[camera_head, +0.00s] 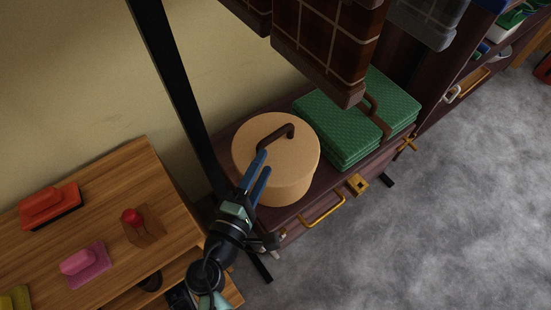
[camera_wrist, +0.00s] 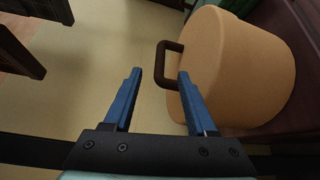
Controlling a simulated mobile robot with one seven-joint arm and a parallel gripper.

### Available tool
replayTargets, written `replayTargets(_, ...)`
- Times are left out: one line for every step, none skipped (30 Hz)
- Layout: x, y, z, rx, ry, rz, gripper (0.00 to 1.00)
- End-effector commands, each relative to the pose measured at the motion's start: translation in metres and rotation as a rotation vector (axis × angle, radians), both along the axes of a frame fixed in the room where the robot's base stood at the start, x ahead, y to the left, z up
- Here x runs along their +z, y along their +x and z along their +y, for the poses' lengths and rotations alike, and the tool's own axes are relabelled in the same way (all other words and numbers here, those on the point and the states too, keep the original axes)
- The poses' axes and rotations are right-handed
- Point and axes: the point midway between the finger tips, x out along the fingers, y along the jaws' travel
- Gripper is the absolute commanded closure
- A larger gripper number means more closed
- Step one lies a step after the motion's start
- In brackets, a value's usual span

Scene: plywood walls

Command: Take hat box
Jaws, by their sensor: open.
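The hat box is a round tan box (camera_head: 291,187) with a dark brown strap handle on its lid. It stands on a low dark wooden shelf (camera_head: 328,180) in the head view. My gripper (camera_head: 262,172) is open, with its blue fingers in front of the box's near left side. In the wrist view the hat box (camera_wrist: 245,70) fills the right side and its brown handle (camera_wrist: 163,62) shows just beyond my open gripper (camera_wrist: 158,78). The handle appears to lie ahead of the gap between the fingertips, and nothing is held.
Plaid garments (camera_head: 328,40) hang above the shelf. A black post (camera_head: 178,85) stands left of the box. A wooden table (camera_head: 110,200) with several coloured items is at left. Grey carpet (camera_head: 440,220) is open at right.

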Motion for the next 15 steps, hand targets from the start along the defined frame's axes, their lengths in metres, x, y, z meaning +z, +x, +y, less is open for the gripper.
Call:
replayTargets(-0.001, 0.009, -0.004, -0.004, 0.001, -0.003, 0.43)
replayTargets(-0.002, 0.014, -0.006, -0.003, 0.000, -0.002, 0.43)
replayTargets(-0.002, 0.019, -0.007, -0.002, 0.001, -0.002, 0.43)
replayTargets(-0.002, 0.022, -0.009, -0.002, 0.001, -0.002, 0.43)
replayTargets(-0.002, 0.025, -0.010, -0.002, 0.001, -0.002, 0.43)
replayTargets(-0.003, 0.027, -0.011, -0.001, 0.001, -0.001, 0.43)
replayTargets(-0.003, 0.029, -0.011, -0.001, 0.001, -0.001, 0.43)
replayTargets(-0.003, 0.030, -0.012, -0.001, 0.002, -0.001, 0.43)
replayTargets(-0.003, 0.032, -0.013, -0.002, 0.002, -0.001, 0.43)
replayTargets(-0.004, 0.035, -0.013, -0.002, 0.001, -0.002, 0.43)
replayTargets(-0.005, 0.038, -0.014, -0.002, 0.002, -0.001, 0.43)
replayTargets(-0.006, 0.043, -0.014, -0.003, 0.002, -0.002, 0.43)
replayTargets(-0.007, 0.048, -0.015, -0.002, 0.002, -0.002, 0.43)
replayTargets(-0.008, 0.052, -0.015, -0.002, 0.003, -0.004, 0.43)
replayTargets(-0.009, 0.059, -0.016, -0.002, 0.003, -0.004, 0.43)
